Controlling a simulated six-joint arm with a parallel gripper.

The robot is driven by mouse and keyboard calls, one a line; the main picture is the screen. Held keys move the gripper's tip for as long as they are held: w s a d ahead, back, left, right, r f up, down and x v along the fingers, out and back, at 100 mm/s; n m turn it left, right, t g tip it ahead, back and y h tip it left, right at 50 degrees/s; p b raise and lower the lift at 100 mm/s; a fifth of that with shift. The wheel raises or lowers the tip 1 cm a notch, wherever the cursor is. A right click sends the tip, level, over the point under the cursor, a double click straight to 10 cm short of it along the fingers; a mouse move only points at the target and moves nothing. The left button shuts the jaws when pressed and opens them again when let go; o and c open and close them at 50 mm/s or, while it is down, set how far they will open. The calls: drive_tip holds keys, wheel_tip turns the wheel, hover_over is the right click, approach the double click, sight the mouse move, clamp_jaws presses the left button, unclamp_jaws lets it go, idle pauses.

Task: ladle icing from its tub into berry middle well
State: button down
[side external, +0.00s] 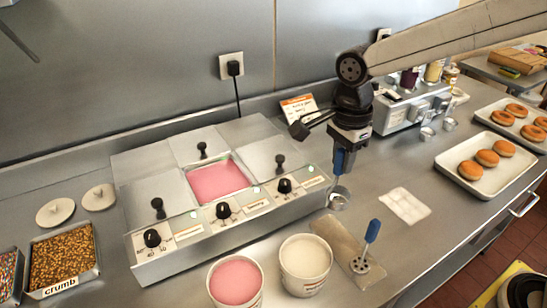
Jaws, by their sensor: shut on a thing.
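My gripper (341,150) is shut on the blue handle of a ladle (338,163), which hangs upright with its metal cup (340,200) low, just right of the warmer. I cannot tell what the cup holds. The warmer's middle well (217,182) is uncovered and holds pink glaze. A tub of pale cream icing (305,258) stands in front of the warmer, below and left of the ladle. A tub of pink glaze (235,280) stands left of it. The small labels are hard to read.
Lids (278,160) cover the wells beside the open one, and knobs line the warmer's front (222,211). A second blue-handled tool (371,232) stands on a rest tray (340,240). A white mat (405,205) and doughnut trays (487,165) lie to the right.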

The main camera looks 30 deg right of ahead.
drive_tip(key=s+a+r+n, duration=0.1)
drive_tip(key=s+a+n, duration=0.1)
drive_tip(key=a, duration=1)
drive_tip(key=s+a+r+n, duration=0.2)
drive_tip(key=a+n, duration=0.2)
drive_tip(key=a, duration=0.8)
drive_tip(key=shift+a, duration=0.4)
drive_tip(key=shift+s+f, duration=0.1)
drive_tip(key=shift+f, duration=0.05)
wheel_tip(320, 180, down, 10)
drive_tip(key=shift+f, duration=0.1)
drive_tip(key=shift+r, duration=0.2)
idle(1.2)
wheel_tip(320, 180, up, 8)
idle(2.1)
drive_tip(key=shift+r, duration=0.1)
idle(0.5)
